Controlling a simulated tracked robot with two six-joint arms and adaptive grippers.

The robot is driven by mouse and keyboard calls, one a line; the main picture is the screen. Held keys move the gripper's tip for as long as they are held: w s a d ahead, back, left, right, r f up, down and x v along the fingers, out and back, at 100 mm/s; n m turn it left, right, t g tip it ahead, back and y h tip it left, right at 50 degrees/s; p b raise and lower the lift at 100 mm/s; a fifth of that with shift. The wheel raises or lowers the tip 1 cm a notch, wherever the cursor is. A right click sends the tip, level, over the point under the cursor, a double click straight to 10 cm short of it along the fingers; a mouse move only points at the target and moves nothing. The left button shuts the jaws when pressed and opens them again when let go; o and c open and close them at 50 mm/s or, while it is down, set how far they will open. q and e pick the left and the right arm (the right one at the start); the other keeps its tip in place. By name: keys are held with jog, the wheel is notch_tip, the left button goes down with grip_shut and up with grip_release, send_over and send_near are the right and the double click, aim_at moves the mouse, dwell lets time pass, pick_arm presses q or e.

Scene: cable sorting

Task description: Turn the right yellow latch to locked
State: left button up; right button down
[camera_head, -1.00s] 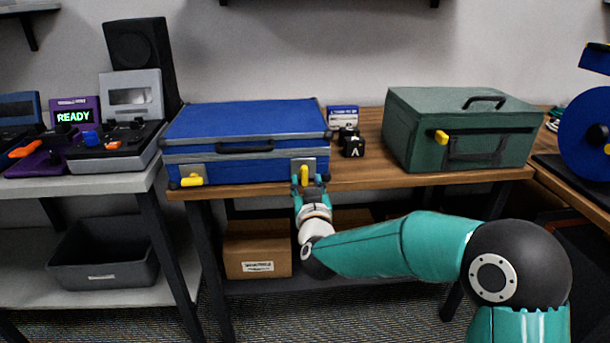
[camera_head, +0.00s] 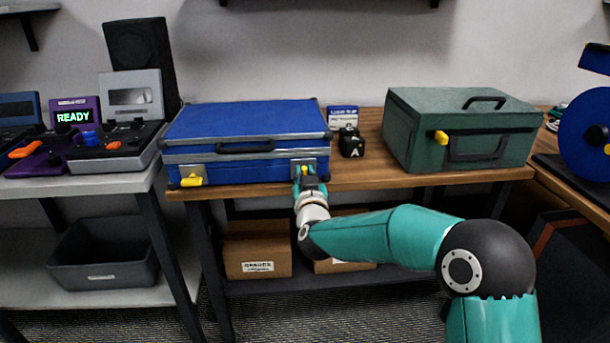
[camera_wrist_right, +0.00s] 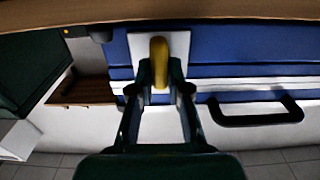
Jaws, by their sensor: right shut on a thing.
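The blue case (camera_head: 247,115) lies shut on the wooden table. Its right yellow latch (camera_head: 305,170) sits on a silver plate at the right of the case's front. In the right wrist view, which is upside down, the latch (camera_wrist_right: 159,50) lies along the length of its pale plate (camera_wrist_right: 178,45). My right gripper (camera_head: 310,177) is at the case front with its fingers on the latch; the wrist view shows the fingers (camera_wrist_right: 159,85) on both sides of it. The left yellow latch (camera_head: 191,180) lies sideways. My left gripper is out of view.
A dark handle (camera_head: 245,147) is on the case front between the latches. Small boxes (camera_head: 343,117) stand between the cases. Cardboard boxes (camera_head: 257,245) lie on the shelf below.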

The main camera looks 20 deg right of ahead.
dwell(0.3)
jog(key=shift+s+d+f+m+b, duration=0.1)
jog(key=shift+d+f+m+b, duration=0.2)
jog(key=shift+m+b, duration=2.4)
jog(key=shift+d+f+m+b, duration=0.15)
jog(key=shift+f+m+b, duration=0.15)
jog(key=shift+m+b, duration=2.45)
jog(key=shift+s+d+f+m+b, duration=0.1)
jog(key=shift+d+f+m+b, duration=0.2)
jog(key=shift+m+b, duration=2.4)
jog(key=shift+m+p, duration=0.7)
jog(key=shift+m, duration=0.25)
jog(key=c, duration=1.2)
grip_release()
jog(key=shift+o, duration=0.4)
jog(key=shift+r, duration=0.15)
jog(key=shift+a, duration=0.1)
jog(key=v, duration=1.2)
